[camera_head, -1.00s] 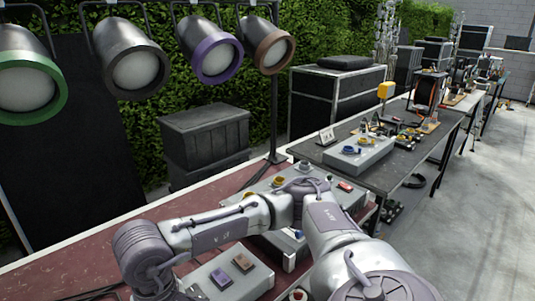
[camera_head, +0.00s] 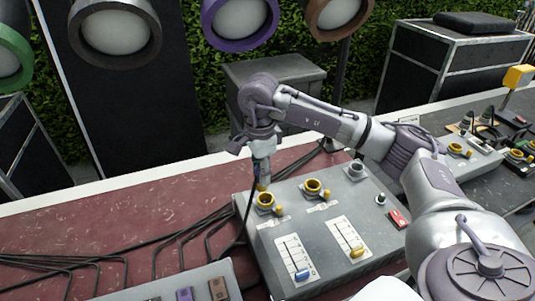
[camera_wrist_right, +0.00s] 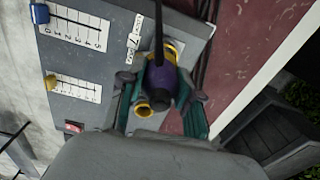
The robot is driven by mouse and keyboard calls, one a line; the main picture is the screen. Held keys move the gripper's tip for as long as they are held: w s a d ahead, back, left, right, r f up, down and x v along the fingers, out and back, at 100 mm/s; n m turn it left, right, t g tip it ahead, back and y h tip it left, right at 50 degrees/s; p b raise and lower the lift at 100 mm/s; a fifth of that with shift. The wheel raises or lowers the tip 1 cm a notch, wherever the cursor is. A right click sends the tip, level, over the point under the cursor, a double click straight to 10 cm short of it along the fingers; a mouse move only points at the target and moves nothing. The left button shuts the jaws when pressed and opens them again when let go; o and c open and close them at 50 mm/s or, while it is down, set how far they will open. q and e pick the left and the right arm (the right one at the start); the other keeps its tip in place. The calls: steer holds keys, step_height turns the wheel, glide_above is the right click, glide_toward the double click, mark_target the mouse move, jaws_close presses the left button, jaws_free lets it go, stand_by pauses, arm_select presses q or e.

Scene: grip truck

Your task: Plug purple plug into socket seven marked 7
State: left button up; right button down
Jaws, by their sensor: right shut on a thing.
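My right gripper (camera_head: 262,160) points down over the left socket (camera_head: 265,201) of the grey box and is shut on the purple plug. The purple plug (camera_wrist_right: 160,76) shows between the teal fingers of the right gripper (camera_wrist_right: 160,96) in the wrist view, with a black cable leading away. A label with a 7 (camera_wrist_right: 132,44) lies beside the yellow-rimmed socket (camera_wrist_right: 174,48), which the plug partly hides. The plug's lower end is at or just above this socket; I cannot tell whether it is inserted. My left gripper is not in view.
The grey box (camera_head: 300,265) also bears a second yellow socket (camera_head: 313,187), a grey connector (camera_head: 356,169), two sliders and a red switch (camera_head: 399,218). Black cables (camera_head: 180,245) lie on the red tabletop at left. Another panel (camera_head: 185,285) stands in front.

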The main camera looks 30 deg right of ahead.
mark_target(265, 189)
steer(key=m, duration=0.1)
steer(key=w+d+r+m, duration=0.1)
steer(key=m, duration=0.1)
steer(key=shift+w+d+r, duration=0.1)
steer(key=shift+d+r, duration=0.05)
steer(key=shift+d, duration=0.15)
steer(key=shift+m, duration=0.4)
steer(key=f+b, duration=0.2)
steer(key=f, duration=0.1)
steer(key=f+b, duration=0.1)
steer(key=f, duration=0.1)
steer(key=shift+w+d, duration=0.1)
steer(key=shift+d, duration=0.15)
steer(key=shift+f, duration=0.2)
steer(key=shift+f+b, duration=0.3)
steer(key=shift+b, duration=0.1)
steer(key=shift+f+b, duration=1.6)
steer(key=shift+f, duration=0.4)
stand_by(1.1)
steer(key=c, duration=0.7)
jaws_free()
